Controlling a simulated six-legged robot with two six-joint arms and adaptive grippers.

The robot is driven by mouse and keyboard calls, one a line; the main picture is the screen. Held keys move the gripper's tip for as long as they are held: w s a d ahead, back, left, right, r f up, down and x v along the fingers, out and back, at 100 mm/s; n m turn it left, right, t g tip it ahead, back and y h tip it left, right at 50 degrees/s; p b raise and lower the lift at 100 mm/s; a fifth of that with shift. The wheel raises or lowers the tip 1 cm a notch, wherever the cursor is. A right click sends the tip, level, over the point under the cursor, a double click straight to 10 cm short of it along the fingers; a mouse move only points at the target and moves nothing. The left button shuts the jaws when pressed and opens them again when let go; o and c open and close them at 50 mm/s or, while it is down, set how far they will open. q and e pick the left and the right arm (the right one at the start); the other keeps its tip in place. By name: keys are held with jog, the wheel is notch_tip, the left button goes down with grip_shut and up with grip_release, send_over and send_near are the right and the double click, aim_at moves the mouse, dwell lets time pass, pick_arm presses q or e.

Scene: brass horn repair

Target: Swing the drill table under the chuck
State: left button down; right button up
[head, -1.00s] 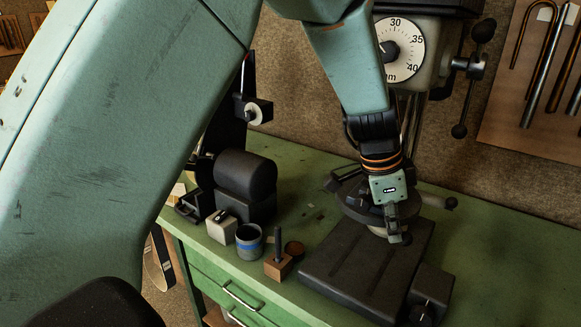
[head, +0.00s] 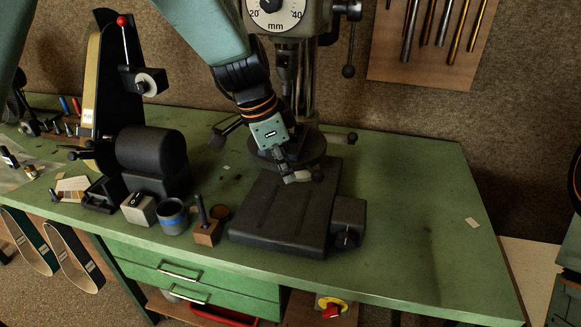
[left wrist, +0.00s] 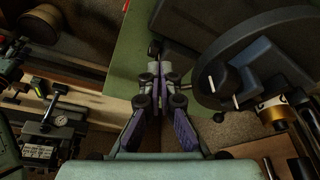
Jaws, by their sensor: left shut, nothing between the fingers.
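The drill press stands at the back of the green bench, its dial (head: 272,8) at the top edge of the head view. The dark chuck (head: 287,68) hangs in front of the steel column. The round dark drill table (head: 262,160) sits low on the column, above the heavy base (head: 270,215), partly hidden by my wrist. My left gripper (head: 302,177) is shut and empty at the table's front edge; contact cannot be told. In the left wrist view its fingers (left wrist: 155,78) are together, left of the round table (left wrist: 222,82). My right gripper is out of view.
A belt grinder (head: 150,150) stands left on the bench. A white block (head: 139,209), a grey-blue cup (head: 172,217) and a wooden block with a peg (head: 207,232) stand left of the base. The bench (head: 420,210) is mostly clear at right.

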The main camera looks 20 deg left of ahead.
pick_arm(q)
jog(key=v, duration=1)
jog(key=s+a+f+n+g+y+b, duration=0.1)
jog(key=s+a+f+n+b, duration=0.25)
jog(key=f, duration=1.35)
jog(key=s+f+n+y+b, duration=0.1)
jog(key=s+f+n+b, duration=0.35)
jog(key=f, duration=1.25)
jog(key=s+f+n+y+b, duration=0.1)
jog(key=s+f+n+b, duration=0.3)
jog(key=s+f+b, duration=0.6)
jog(key=s+f, duration=1.2)
jog(key=s, duration=0.3)
jog(key=shift+a+f+g+b, duration=0.35)
jog(key=shift+g, duration=0.05)
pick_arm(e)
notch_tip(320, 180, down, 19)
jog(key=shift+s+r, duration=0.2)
pick_arm(q)
jog(key=shift+w, duration=0.1)
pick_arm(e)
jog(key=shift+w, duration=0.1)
